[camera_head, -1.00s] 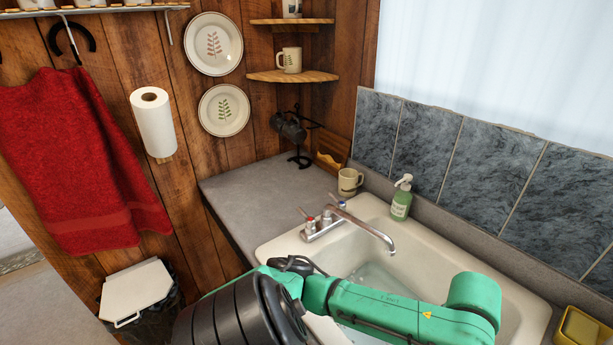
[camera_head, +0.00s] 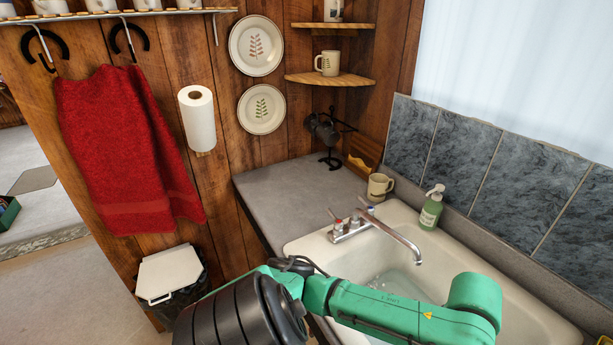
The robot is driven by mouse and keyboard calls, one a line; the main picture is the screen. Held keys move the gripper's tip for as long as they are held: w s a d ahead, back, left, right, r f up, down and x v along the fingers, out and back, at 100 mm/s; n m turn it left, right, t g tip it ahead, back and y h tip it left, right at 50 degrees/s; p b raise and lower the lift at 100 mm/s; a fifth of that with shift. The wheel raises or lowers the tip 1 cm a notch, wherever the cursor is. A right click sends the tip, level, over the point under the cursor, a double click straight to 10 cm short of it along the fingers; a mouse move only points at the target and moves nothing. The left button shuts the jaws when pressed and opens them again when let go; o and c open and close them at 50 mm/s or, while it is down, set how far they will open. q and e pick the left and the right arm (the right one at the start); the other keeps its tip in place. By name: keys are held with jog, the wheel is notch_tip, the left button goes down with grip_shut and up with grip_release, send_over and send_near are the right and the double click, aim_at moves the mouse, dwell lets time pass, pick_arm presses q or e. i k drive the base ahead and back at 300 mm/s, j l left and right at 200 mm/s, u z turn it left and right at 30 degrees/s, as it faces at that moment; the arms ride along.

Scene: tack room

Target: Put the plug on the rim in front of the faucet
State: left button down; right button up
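The faucet (camera_head: 405,243) is chrome, with small red- and blue-marked handles, and stands at the left end of the cream sink. The sink's rim (camera_head: 308,246) shows around the faucet base. The basin (camera_head: 440,255) holds something clear, perhaps water; its near part is hidden behind a green arm of mine. I cannot make out the plug. Neither gripper shows; only green and black links of my arm cross the bottom of the view, in front of the sink.
A green soap bottle (camera_head: 431,210) stands on the sink's back edge. A mug (camera_head: 379,187) and a black mug stand (camera_head: 330,140) are on the grey counter (camera_head: 290,195), whose front part is clear. A lidded bin (camera_head: 170,272) stands at lower left, below a red towel (camera_head: 125,150).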

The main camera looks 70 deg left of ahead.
aim_at(306, 251)
jog(key=k+j+u, duration=0.1)
jog(key=j+u, duration=0.5)
jog(key=u, duration=0.2)
jog(key=k+j, duration=0.05)
